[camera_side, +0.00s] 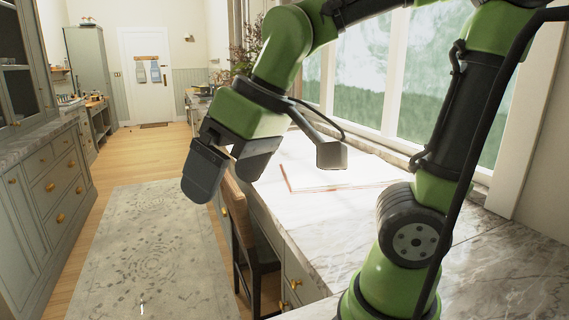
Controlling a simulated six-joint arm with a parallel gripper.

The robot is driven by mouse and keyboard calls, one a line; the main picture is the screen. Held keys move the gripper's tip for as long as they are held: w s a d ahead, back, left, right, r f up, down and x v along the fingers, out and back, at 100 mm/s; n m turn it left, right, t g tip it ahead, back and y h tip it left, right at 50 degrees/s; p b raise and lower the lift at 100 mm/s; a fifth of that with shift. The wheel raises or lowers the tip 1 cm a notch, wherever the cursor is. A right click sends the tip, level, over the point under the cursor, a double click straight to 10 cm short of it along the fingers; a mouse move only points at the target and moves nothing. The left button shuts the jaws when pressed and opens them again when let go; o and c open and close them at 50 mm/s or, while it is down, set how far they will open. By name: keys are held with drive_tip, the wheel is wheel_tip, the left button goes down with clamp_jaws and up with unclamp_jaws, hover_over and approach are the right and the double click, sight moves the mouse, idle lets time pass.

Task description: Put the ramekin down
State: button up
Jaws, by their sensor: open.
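My gripper (224,185) is at the middle left of the side view, in the air, pointing down. Its two dark fingers are spread apart, and I see nothing between them. In the picture it lies over the floor and rug, left of the marble counter (300,217). I cannot make out a ramekin anywhere in this view.
A pale flat thing with a reddish edge (325,178), perhaps a book, lies on the counter. A chair (262,268) stands at the counter's left edge. A patterned rug (150,250) covers the floor, with a tiny pale speck on it. Cabinets (50,190) line the left.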

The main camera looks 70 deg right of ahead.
drive_tip(key=s+d+r+m+t, duration=0.1)
drive_tip(key=s+d+m+t, duration=0.1)
drive_tip(key=s, duration=0.4)
drive_tip(key=shift+d+m, duration=0.15)
drive_tip(key=shift+m, duration=0.65)
drive_tip(key=shift+o, duration=0.3)
drive_tip(key=shift+s, duration=0.1)
